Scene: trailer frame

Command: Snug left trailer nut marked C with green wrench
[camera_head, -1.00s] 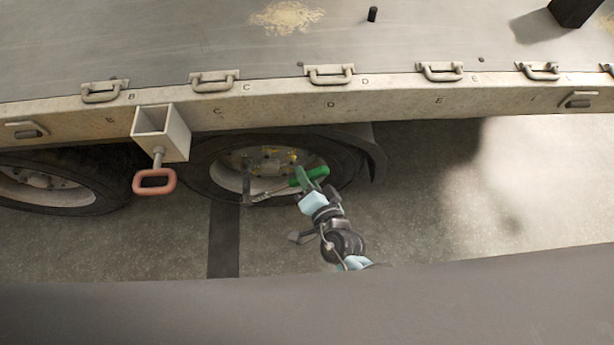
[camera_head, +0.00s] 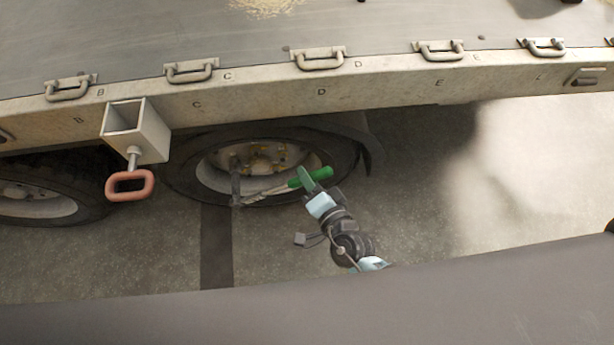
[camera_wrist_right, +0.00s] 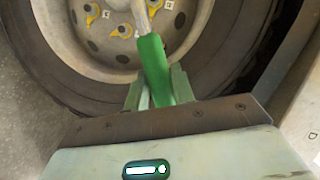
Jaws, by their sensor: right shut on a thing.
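The green wrench has a green handle (camera_head: 312,177) and a grey metal shaft running left to an upright socket end (camera_head: 236,185) in front of the trailer wheel (camera_head: 205,185). My right gripper (camera_head: 312,184) is shut on the green handle. In the right wrist view the handle (camera_wrist_right: 154,68) sits between the fingers (camera_wrist_right: 157,90), and its shaft runs up across the wheel rim. Several nuts with yellow pointers (camera_wrist_right: 125,31) show on the rim beside small marks too small to read. I cannot tell which nut is C, or whether the socket touches one. My left gripper is not in view.
The trailer's side rail (camera_head: 270,92), with letters and handles, runs above the wheel. A square bracket with a red loop handle (camera_head: 131,185) hangs at left. A second wheel (camera_head: 40,200) is farther left. Ground right of my arm is clear.

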